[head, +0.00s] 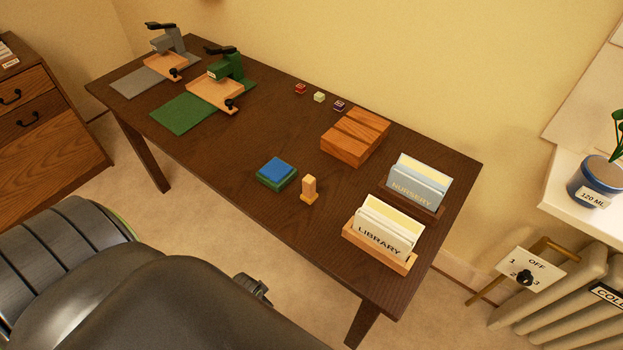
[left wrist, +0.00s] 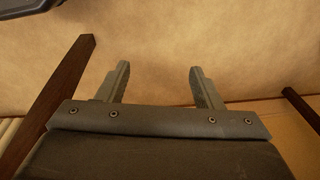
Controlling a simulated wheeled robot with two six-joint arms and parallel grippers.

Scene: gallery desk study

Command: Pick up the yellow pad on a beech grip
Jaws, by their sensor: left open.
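The task's pad on a beech grip appears to be the small light-wood block (head: 309,188) standing upright near the front edge of the dark desk in the head view. Its underside is hidden, so I cannot tell a yellow pad there. My left gripper (left wrist: 159,70) is open and empty in the left wrist view, with bare floor behind its fingers. It is away from the block, which does not show in that view. In the head view my dark arm covers the lower left, in front of the desk. My right gripper is not in view.
On the desk (head: 260,205), a blue-topped green pad (head: 277,172) sits left of the block. A slotted wooden box (head: 355,137) stands behind it. Card holders labelled NURSERY (head: 418,183) and LIBRARY (head: 383,230) are right. Two presses (head: 225,80) (head: 168,50) stand far left.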

